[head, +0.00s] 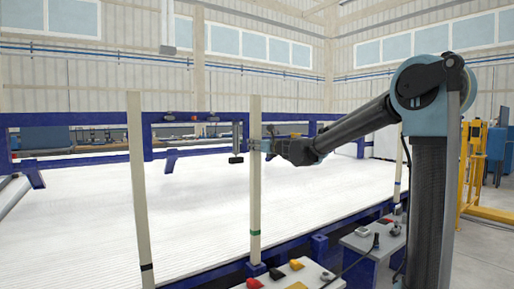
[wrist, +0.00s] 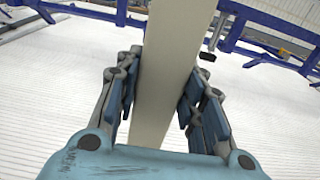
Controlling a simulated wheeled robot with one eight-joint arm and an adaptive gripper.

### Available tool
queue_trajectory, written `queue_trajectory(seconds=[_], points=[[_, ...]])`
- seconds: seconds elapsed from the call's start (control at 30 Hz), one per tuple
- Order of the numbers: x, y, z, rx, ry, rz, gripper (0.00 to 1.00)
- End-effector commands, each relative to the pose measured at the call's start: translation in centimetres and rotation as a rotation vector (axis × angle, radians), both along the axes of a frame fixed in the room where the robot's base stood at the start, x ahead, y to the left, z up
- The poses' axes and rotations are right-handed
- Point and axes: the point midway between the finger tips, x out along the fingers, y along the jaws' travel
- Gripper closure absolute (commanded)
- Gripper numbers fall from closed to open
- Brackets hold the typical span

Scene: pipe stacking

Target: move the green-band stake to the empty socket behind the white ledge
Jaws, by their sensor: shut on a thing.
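The green-band stake (head: 255,185) is a tall, pale, upright post with a green band near its foot. Its foot is at a blue socket (head: 257,269) on the near blue rail; I cannot tell whether it is seated. In the wrist view the stake (wrist: 165,75) runs between the two fingers of my gripper (wrist: 160,105). A blue block (head: 319,243) on the near rail has no stake in it. The broad white ribbed bed (head: 200,200) lies behind the stake.
A black-banded stake (head: 139,190) stands upright to the left. Control boxes with coloured buttons (head: 296,265) stand in front of the near rail. A blue frame (head: 70,119) runs along the back. The bed is clear.

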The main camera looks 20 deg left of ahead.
Motion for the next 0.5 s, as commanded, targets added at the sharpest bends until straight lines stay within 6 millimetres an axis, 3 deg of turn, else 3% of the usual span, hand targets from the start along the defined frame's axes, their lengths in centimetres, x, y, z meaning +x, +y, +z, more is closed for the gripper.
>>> queue_trajectory(seconds=[0.07, 0.1, 0.17, 0.5], points=[[0.01, 0.00, 0.04, 0.000, 0.000, 0.000, 1.00], [0.01, 0.00, 0.04, 0.000, 0.000, 0.000, 0.57], [0.01, 0.00, 0.04, 0.000, 0.000, 0.000, 0.44], [0.01, 0.00, -0.05, 0.000, 0.000, 0.000, 0.41]])
